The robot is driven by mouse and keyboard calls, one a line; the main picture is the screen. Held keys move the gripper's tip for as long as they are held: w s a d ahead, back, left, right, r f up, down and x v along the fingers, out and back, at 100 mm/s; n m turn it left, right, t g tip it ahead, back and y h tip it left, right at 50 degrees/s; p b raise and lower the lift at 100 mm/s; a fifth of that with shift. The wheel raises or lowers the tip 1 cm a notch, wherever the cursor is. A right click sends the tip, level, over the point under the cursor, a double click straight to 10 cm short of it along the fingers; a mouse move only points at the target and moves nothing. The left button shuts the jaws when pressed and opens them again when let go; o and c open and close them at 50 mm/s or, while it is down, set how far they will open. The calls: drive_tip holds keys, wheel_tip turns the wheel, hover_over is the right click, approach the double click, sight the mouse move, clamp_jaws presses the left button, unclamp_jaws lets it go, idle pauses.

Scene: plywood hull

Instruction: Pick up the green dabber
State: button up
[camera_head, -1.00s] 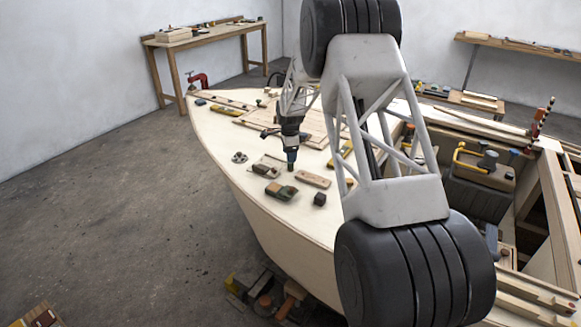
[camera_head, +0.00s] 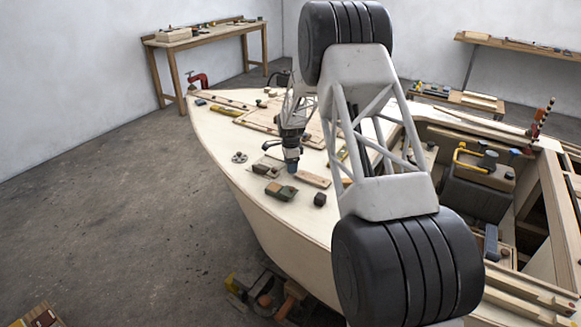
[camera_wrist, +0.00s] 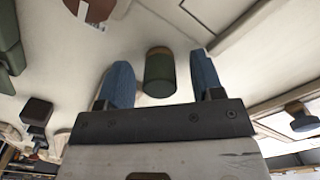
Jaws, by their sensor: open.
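The green dabber (camera_wrist: 159,74) is a short dark green cylinder with a tan end. In the wrist view it stands between my gripper's two blue fingers, with a gap visible on both sides. My gripper (camera_wrist: 160,88) is open and does not visibly touch it. In the head view my gripper (camera_head: 292,168) points down close above the pale deck, and I cannot make out the dabber there, likely hidden by the fingers.
On the pale deck (camera_head: 240,185) near the gripper lie a green and brown block (camera_head: 281,191), a small dark block (camera_head: 320,199), a wooden strip (camera_head: 313,179) and a round grey fitting (camera_head: 239,157). The deck's near left edge is clear.

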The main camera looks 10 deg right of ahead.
drive_tip(key=c, duration=1.1)
drive_tip(key=shift+o, duration=0.2)
drive_tip(key=shift+r, duration=0.1)
drive_tip(key=shift+r, duration=4.95)
drive_tip(key=o, duration=0.5)
drive_tip(key=shift+c, duration=0.2)
drive_tip(key=c, duration=0.3)
